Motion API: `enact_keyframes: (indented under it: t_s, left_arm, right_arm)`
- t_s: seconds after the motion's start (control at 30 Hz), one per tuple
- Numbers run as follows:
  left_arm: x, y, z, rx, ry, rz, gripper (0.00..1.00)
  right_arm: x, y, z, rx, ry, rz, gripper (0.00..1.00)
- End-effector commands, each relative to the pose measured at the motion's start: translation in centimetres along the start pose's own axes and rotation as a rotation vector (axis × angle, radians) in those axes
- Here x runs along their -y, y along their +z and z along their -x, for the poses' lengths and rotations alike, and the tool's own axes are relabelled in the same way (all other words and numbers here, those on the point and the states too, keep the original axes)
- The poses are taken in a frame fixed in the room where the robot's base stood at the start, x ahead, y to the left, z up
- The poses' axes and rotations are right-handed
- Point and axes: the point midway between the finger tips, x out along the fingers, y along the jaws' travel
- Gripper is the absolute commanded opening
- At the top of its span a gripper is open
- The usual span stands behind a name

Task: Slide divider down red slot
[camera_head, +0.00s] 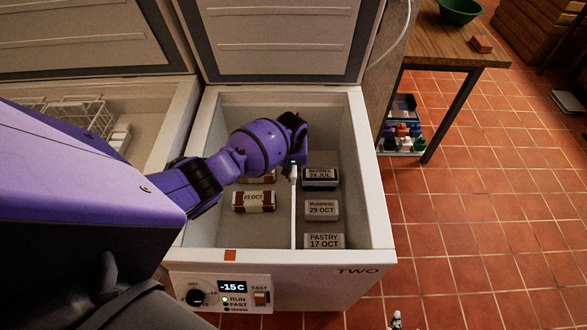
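The white divider (294,215) stands in the freezer marked TWO and shows as a thin upright strip between the left packs and the right column. My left arm reaches in from the left, and my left gripper (293,171) is at the divider's far visible end. Its fingers appear closed on the divider, though the wrist partly hides them. A red-orange mark (230,255) is on the freezer's front rim, left of the divider. Any matching slot inside is hard to make out. My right gripper is not clearly seen.
Labelled packs lie right of the divider: berries (320,178), pumpkin (322,210) and pastry (324,240). A brown-ended pack (254,201) lies to its left, with another behind it. Freezer walls and the raised lid (280,40) bound the space. A small unclear object (396,320) shows at the bottom edge.

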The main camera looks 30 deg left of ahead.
Motion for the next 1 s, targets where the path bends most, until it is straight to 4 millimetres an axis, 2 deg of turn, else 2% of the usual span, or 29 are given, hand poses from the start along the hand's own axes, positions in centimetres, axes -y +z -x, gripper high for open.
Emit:
enact_keyframes:
  t_s: [0.17,0.2,0.33,0.73,0.87,1.0]
  left_arm:
    - [-0.2,0.0,-0.3,-0.001,0.002,0.0,0.0]
    - [-0.2,0.0,-0.3,-0.001,0.002,0.0,0.13]
    - [-0.1,0.0,-0.3,-0.001,0.001,0.0,0.3]
    - [0.0,0.1,0.0,0.0,0.0,0.0,0.31]
    - [-0.1,0.0,1.3,-0.002,0.003,-0.001,0.31]
    - [-0.1,0.0,3.9,-0.003,0.003,-0.002,0.31]
  right_arm:
    - [0.0,0.0,0.0,-0.001,0.0,0.0,0.4]
    - [0.0,0.0,0.0,-0.001,0.0,0.0,0.4]
    - [0.0,0.0,0.0,0.0,0.0,0.0,0.4]
    - [0.1,-0.1,0.0,-0.003,-0.001,-0.002,0.4]
    - [0.1,-0.1,0.0,-0.002,0.0,-0.001,0.4]
    - [0.0,-0.1,0.0,-0.001,0.0,-0.001,0.4]
